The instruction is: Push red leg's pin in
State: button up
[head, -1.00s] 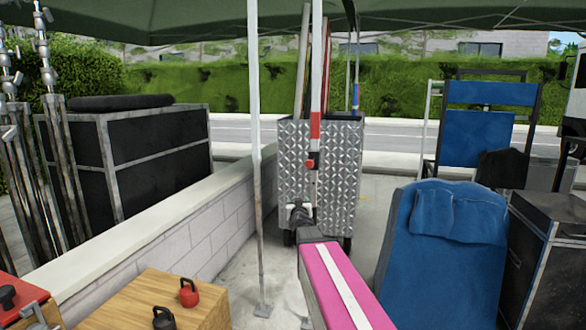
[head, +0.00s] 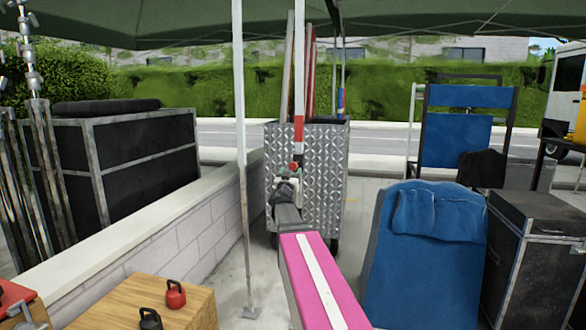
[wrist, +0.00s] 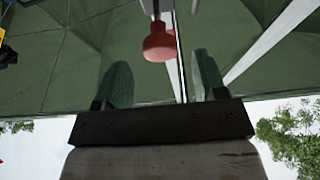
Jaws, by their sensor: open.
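The red leg (head: 299,120) is a white upright pole with a red band, in front of the metal cart in the head view. Its pin has a round red knob (head: 295,166) just below the band. My gripper (head: 287,181) is at the end of my arm, close to and just below the knob in the head view. In the wrist view my gripper (wrist: 162,68) is open, with green fingers either side of the knob's line. Whether anything touches cannot be told.
A diamond-plate cart (head: 330,190) stands behind the leg. A plain white pole (head: 242,130) and a low block wall (head: 185,215) are to the left. A blue chair (head: 425,260) and black case (head: 540,250) are at right. A wooden box (head: 190,300) holds two kettlebell-shaped items.

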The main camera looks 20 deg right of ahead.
aim_at(293, 167)
jog(key=x, duration=0.4)
jog(key=shift+w+d, duration=0.2)
grip_shut()
jog(key=w+d, duration=0.1)
jog(key=w, duration=0.1)
jog(key=w+d, duration=0.1)
jog(key=w, duration=0.1)
jog(key=shift+w+d, duration=0.1)
jog(key=shift+d, duration=0.25)
grip_release()
